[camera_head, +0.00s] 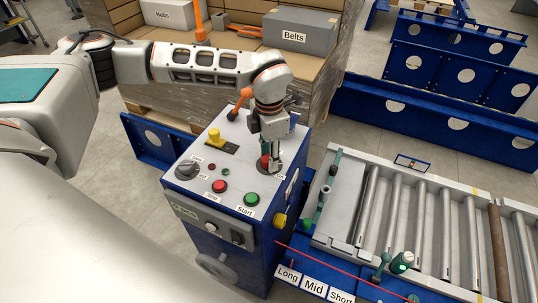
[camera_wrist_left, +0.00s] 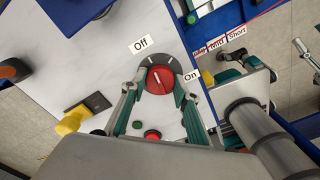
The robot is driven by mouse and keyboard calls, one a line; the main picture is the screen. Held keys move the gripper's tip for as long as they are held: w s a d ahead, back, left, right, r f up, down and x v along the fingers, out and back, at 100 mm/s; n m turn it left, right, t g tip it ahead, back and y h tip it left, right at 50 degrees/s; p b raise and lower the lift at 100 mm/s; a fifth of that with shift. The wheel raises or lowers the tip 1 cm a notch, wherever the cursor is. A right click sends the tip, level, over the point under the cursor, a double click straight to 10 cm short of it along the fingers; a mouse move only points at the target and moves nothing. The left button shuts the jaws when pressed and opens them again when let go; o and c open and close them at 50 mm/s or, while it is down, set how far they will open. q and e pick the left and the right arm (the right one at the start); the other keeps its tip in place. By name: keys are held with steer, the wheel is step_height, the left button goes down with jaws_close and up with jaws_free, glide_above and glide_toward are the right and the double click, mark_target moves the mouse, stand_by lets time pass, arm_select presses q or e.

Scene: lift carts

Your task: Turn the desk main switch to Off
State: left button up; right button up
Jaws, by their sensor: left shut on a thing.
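The desk main switch is a red rotary knob (camera_wrist_left: 159,80) on a dark round base. In the left wrist view an "Off" label (camera_wrist_left: 140,43) is above it and an "On" label (camera_wrist_left: 191,76) is to its right. A pale line marks the knob; I cannot tell exactly which label it points to. My left gripper (camera_wrist_left: 157,88) has its fingers on both sides of the knob, shut on it. In the head view my left gripper (camera_head: 271,157) comes down onto the desk's far right part and mostly hides the red knob (camera_head: 264,163). My right gripper is not in view.
The control desk (camera_head: 190,200) also carries a black selector knob (camera_head: 187,170), a red Stop button (camera_head: 219,186), a green Start button (camera_head: 251,199), a yellow knob (camera_head: 215,137) and an orange-handled lever (camera_head: 239,104). A roller conveyor (camera_head: 420,205) stands to the right, cartons (camera_head: 300,34) behind.

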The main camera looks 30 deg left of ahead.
arm_select(q)
steer(key=shift+n, duration=0.9)
steer(key=o, duration=1.1)
steer(key=shift+r, duration=0.2)
step_height(320, 180, up, 12)
steer(key=shift+f, duration=0.15)
steer(key=shift+s+f, duration=0.1)
